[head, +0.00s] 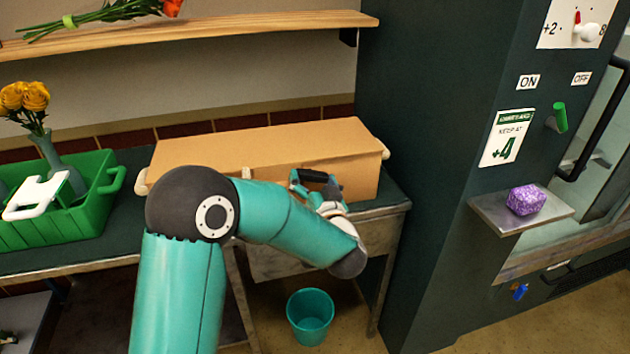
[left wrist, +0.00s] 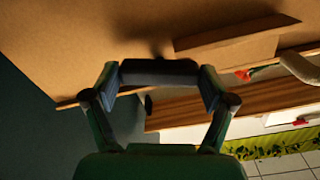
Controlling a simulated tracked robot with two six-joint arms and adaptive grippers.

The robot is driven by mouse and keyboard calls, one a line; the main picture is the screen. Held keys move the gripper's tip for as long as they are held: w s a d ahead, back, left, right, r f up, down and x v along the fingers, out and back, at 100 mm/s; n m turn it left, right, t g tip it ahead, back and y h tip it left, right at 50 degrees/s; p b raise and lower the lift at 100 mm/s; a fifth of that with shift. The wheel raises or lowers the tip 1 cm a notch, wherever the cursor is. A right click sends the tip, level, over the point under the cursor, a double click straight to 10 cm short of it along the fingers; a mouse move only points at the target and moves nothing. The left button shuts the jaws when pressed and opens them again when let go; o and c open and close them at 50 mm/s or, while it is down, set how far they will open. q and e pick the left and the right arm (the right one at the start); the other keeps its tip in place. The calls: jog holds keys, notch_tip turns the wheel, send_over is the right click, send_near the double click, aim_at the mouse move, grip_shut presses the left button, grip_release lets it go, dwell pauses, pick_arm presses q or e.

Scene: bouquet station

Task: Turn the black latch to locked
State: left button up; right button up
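The black latch (head: 314,176) is a short dark bar on the front of a tan box (head: 270,140) on the bench. In the left wrist view the latch (left wrist: 158,72) spans the gap between my left fingertips, which appear to touch both its ends. My left gripper (head: 316,184) reaches in at the box's front right; its arm hides part of the box front. The latch's markings and mount cannot be made out. My right gripper is not in view.
A green caddy (head: 95,205) with a vase of yellow roses (head: 27,97) stands left of the box. A wooden shelf (head: 210,35) runs above. A dark cabinet (head: 430,120) is at right, with a purple block (head: 526,200) on its ledge. A teal bucket (head: 310,315) is below.

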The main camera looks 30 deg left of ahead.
pick_arm(q)
jog(key=shift+c, duration=0.5)
jog(key=shift+f, duration=0.1)
jog(key=n+b, duration=0.3)
jog(key=shift+f+b, duration=0.15)
jog(key=shift+b, duration=0.25)
jog(key=shift+r+n, duration=0.2)
jog(key=shift+n, duration=0.3)
jog(key=o, duration=1)
jog(key=shift+s+d, duration=0.1)
